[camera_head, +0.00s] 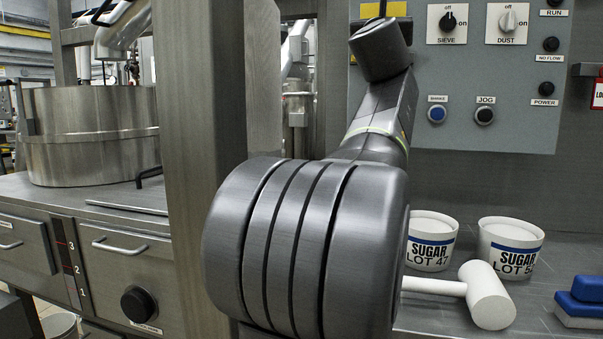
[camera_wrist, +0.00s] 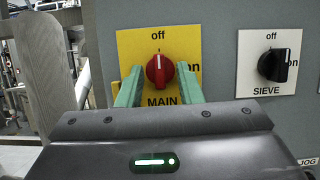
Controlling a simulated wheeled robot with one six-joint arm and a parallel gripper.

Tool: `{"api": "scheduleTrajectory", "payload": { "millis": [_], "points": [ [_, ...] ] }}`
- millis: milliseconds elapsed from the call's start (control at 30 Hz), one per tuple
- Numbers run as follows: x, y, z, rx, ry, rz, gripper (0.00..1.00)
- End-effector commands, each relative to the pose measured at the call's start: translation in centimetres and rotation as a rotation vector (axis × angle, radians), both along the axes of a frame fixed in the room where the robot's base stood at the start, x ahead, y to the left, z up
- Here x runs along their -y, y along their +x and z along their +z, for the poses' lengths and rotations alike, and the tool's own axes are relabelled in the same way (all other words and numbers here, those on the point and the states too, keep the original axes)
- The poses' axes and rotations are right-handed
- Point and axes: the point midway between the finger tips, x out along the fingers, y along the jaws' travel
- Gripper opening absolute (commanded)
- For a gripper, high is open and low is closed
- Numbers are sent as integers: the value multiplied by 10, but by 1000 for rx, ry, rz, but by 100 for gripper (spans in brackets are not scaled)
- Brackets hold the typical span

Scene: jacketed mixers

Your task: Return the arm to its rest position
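My gripper (camera_wrist: 158,80) shows in the wrist view with its two green fingers apart, one on each side of the red MAIN knob (camera_wrist: 160,70). The fingers look spread wider than the knob, with nothing held between them. The knob sits on a yellow plate (camera_wrist: 188,42), and its white mark points up to "off". In the head view my arm fills the middle, reaching toward the panel. It hides the gripper and the red knob there, and only a bit of the yellow plate (camera_head: 383,9) shows.
The grey panel (camera_head: 470,75) carries SIEVE (camera_head: 447,21) and DUST (camera_head: 508,20) knobs and buttons. A metal post (camera_head: 200,150) stands left of my arm.

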Motion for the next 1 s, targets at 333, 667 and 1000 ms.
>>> {"api": "scheduleTrajectory", "payload": {
  "millis": [333, 667, 1000],
  "points": [
    [-1, -3, -2, 0, 0, 0, 33],
    [-12, -42, -20, 1, 0, 0, 33],
    [-26, -93, -41, 1, -1, -1, 33]
  ]
}}
